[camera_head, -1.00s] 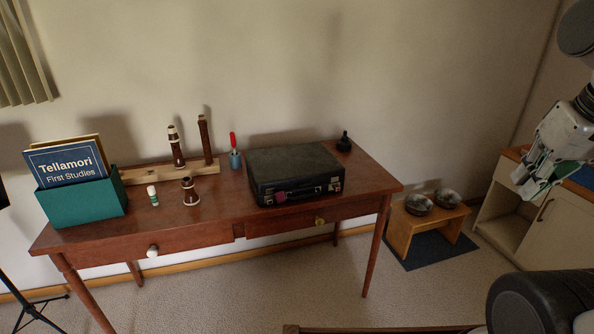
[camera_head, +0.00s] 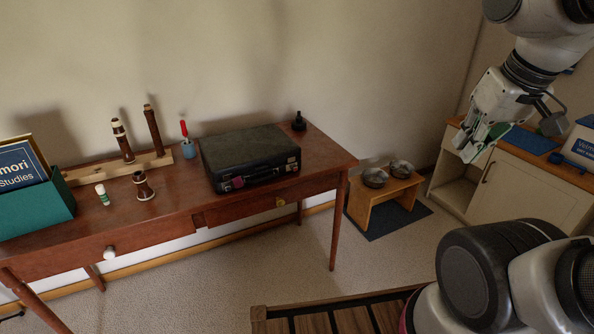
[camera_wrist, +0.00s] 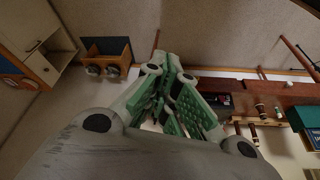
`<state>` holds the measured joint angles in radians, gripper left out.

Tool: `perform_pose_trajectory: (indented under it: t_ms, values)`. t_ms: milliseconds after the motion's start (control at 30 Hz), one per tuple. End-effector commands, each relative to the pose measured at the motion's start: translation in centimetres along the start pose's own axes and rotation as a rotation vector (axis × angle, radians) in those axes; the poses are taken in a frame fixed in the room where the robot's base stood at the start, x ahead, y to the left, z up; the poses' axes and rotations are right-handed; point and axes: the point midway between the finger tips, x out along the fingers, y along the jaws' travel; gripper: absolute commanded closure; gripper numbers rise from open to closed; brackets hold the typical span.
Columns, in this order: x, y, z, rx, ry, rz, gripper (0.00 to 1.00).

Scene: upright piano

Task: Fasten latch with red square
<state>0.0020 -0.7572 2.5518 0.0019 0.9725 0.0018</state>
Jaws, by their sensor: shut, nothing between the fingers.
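A dark closed case (camera_head: 250,150) lies on the reddish wooden table (camera_head: 185,208). Its front carries a handle and two metal latches. The left latch (camera_head: 226,186) has a small reddish-pink square mark (camera_head: 238,182) beside it. The right latch (camera_head: 291,166) is near the case's right front corner. Whether either latch is fastened is too small to tell. My gripper (camera_head: 474,154) is shut and empty, in the air well to the right of the table and apart from the case. Its green-padded fingers (camera_wrist: 172,95) also show in the wrist view, hiding part of the scene.
Recorder pieces on a wooden stand (camera_head: 120,168), a blue cup with a red-handled tool (camera_head: 188,148) and a green book box (camera_head: 38,208) stand left of the case. A small black bottle (camera_head: 299,122) stands behind it. A low stool with bowls (camera_head: 383,190) and a cabinet (camera_head: 510,185) are right.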

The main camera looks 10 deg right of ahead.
Motion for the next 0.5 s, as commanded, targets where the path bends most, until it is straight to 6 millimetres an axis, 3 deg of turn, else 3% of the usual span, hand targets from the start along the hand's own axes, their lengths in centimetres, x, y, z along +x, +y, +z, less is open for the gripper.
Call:
perform_pose_trajectory:
  t_ms: [167, 500]
  values:
    - [1.5, 0.2, 0.2, 0.008, -0.071, 0.003, 1.00]
    - [8.7, 1.3, 0.6, 0.022, -0.408, 0.022, 1.00]
